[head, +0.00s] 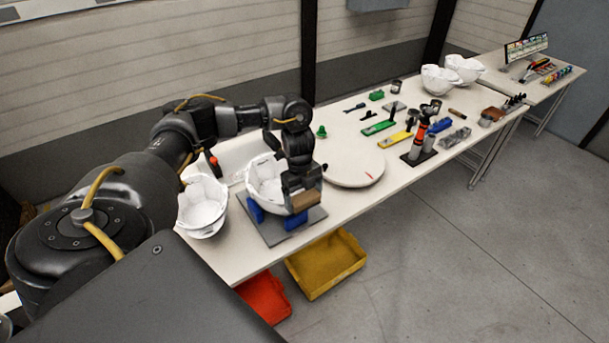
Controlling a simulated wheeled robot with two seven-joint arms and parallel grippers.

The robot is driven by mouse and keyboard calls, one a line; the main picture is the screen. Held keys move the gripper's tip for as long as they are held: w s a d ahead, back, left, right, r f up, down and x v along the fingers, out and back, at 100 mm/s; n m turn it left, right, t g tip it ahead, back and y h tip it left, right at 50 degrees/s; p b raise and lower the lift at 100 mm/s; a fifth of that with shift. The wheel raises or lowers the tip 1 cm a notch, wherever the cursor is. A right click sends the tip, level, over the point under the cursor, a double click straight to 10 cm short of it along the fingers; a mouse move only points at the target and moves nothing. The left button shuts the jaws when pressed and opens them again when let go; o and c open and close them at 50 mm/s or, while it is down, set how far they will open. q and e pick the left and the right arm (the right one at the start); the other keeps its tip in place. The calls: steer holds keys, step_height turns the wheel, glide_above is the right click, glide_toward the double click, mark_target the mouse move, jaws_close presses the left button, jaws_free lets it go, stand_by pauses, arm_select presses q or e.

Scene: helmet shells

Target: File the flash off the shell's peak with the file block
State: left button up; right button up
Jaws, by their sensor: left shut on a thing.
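A white helmet shell (265,178) sits in a holder with blue supports (256,211) on a grey plate (268,232), near the front of the bench. My left gripper (301,187) points down at the shell's right front side. It is shut on a brown block (305,201), which looks like the file block. The block is at the shell's front right rim; I cannot tell whether it touches. The gripper hides that part of the shell, so the peak and any flash on it cannot be made out. My right gripper is not in view.
Another white shell (203,206) stands left of the holder. A round white turntable (354,163) is right of it. Green and yellow tools (396,140) and an upright orange-black tool (420,135) stand farther along. Yellow (327,264) and red (264,300) bins are below the bench edge.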

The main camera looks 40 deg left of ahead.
arm_select(q)
steer(key=shift+f+b, duration=0.6)
steer(key=shift+f, duration=0.45)
steer(key=shift+w, duration=0.1)
steer(key=shift+w+d+r+b, duration=0.1)
steer(key=shift+w+d+b, duration=0.1)
steer(key=shift+w, duration=0.3)
steer(key=shift+w+d+r+b, duration=0.1)
steer(key=shift+w+b, duration=0.05)
steer(key=shift+w, duration=0.3)
steer(key=shift+s+a+p, duration=0.25)
steer(key=shift+s+p, duration=0.5)
steer(key=shift+s, duration=0.1)
steer(key=shift+s+a+f+p, duration=0.15)
steer(key=shift+s+p, duration=0.2)
steer(key=shift+s, duration=0.25)
steer(key=shift+s+a+f+p, duration=0.15)
steer(key=shift+s+p, duration=0.2)
steer(key=shift+s, duration=0.25)
steer(key=shift+r, duration=0.1)
steer(key=shift+w+d+b, duration=0.2)
steer(key=shift+w+b, duration=0.2)
steer(key=shift+w, duration=0.3)
steer(key=shift+w+d+b, duration=0.2)
steer(key=shift+w+b, duration=0.15)
steer(key=shift+w, duration=0.35)
steer(key=shift+w+d, duration=0.15)
steer(key=shift+w, duration=0.45)
